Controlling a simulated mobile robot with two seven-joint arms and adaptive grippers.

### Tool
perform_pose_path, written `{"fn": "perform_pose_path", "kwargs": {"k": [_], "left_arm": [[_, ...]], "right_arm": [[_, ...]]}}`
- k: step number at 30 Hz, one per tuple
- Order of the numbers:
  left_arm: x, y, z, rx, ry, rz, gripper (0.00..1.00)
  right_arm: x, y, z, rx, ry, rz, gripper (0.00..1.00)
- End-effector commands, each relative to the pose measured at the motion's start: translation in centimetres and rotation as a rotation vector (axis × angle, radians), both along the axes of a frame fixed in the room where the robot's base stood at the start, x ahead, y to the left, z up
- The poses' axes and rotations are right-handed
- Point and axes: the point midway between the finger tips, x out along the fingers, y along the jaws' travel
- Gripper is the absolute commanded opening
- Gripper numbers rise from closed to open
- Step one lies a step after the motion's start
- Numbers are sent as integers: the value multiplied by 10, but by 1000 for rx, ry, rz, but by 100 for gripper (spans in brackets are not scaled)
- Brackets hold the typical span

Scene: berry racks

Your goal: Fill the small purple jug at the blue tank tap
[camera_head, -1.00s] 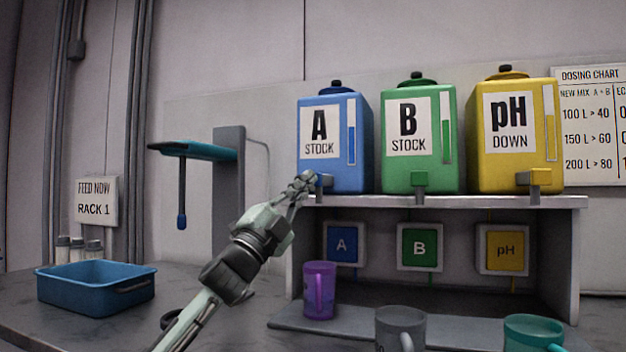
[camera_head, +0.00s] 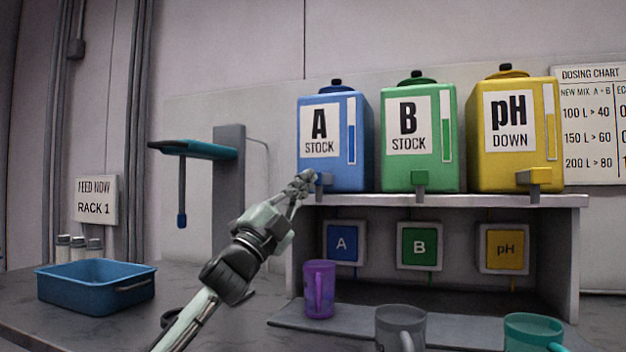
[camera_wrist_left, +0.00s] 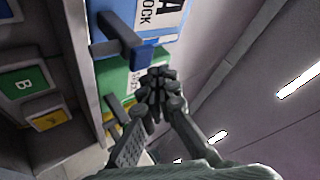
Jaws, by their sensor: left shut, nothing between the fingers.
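The small purple jug (camera_head: 319,290) stands upright on the grey mat below the blue tank (camera_head: 362,150), which is labelled A STOCK. Its inside cannot be seen. The blue tank's tap (camera_head: 324,181) sticks out at the tank's lower front, above the jug; it also shows in the left wrist view (camera_wrist_left: 146,53). My left gripper (camera_head: 306,181) is shut and empty, its fingertips right beside the tap; whether they touch it I cannot tell. In the left wrist view the closed fingertips (camera_wrist_left: 156,82) are just below the tap. My right gripper is not in view.
A green tank (camera_head: 445,180) and a yellow tank (camera_head: 480,178) share the shelf (camera_head: 450,200). A grey jug (camera_head: 388,322) and a teal jug (camera_head: 530,325) stand at the front. A blue bin (camera_head: 95,293) sits at left, near a grey post (camera_head: 229,190).

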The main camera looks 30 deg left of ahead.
Motion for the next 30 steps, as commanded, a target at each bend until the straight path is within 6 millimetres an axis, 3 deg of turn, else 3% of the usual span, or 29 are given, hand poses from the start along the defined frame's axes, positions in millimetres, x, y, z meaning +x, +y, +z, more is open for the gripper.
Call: {"fn": "perform_pose_path", "kwargs": {"k": [30], "left_arm": [[9, 2, 0, 0, 0, 0, 0]], "right_arm": [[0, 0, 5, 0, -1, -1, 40]]}}
